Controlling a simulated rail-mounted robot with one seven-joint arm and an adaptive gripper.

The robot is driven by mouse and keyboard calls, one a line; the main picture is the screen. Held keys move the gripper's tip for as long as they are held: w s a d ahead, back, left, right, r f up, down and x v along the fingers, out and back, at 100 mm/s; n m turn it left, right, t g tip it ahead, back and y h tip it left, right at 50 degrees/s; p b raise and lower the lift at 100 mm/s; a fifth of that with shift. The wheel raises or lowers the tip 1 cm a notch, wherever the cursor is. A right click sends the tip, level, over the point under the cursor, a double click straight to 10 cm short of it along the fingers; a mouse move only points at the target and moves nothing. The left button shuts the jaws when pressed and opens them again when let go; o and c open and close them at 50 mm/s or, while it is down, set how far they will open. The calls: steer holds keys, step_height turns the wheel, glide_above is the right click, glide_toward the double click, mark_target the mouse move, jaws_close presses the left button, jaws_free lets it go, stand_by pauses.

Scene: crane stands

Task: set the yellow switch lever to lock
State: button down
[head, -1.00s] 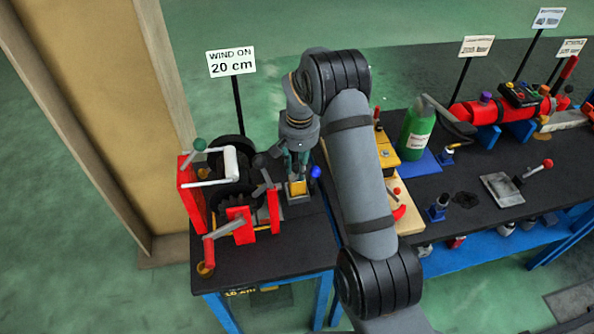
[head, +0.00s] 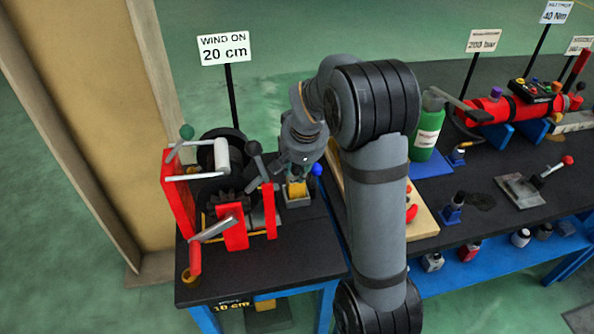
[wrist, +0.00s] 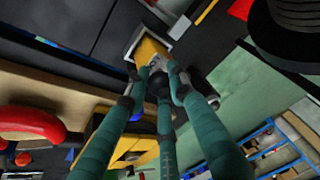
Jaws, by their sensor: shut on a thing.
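The yellow switch lever (head: 296,189) is a small yellow piece in a pale metal frame, on the dark bench right of the winch. In the wrist view the yellow piece (wrist: 149,49) lies just beyond my fingertips. My gripper (head: 298,178) comes down on it from above, tilted. In the wrist view my teal fingers (wrist: 157,73) close together at the yellow piece, with a dark round part between them. My gripper is shut on the lever. The fingers partly hide the grip, and no lock marking is readable.
A red winch (head: 232,226) with cranks stands close left of my gripper. A blue knob (head: 316,169) is close on the right. A sign (head: 225,48) reading "WIND ON 20 cm" stands behind. A green bottle (head: 427,130) and a red cylinder (head: 490,110) are farther right.

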steer(key=c, duration=1.5)
jaws_free()
steer(key=shift+o, duration=0.2)
steer(key=shift+r, duration=0.1)
steer(key=v, duration=1.2)
steer(key=x, duration=1.1)
steer(key=shift+f, duration=0.4)
steer(key=shift+w+r+p, duration=0.1)
steer(key=shift+w+p, duration=0.15)
steer(key=shift+p, duration=0.85)
steer(key=shift+g, duration=0.3)
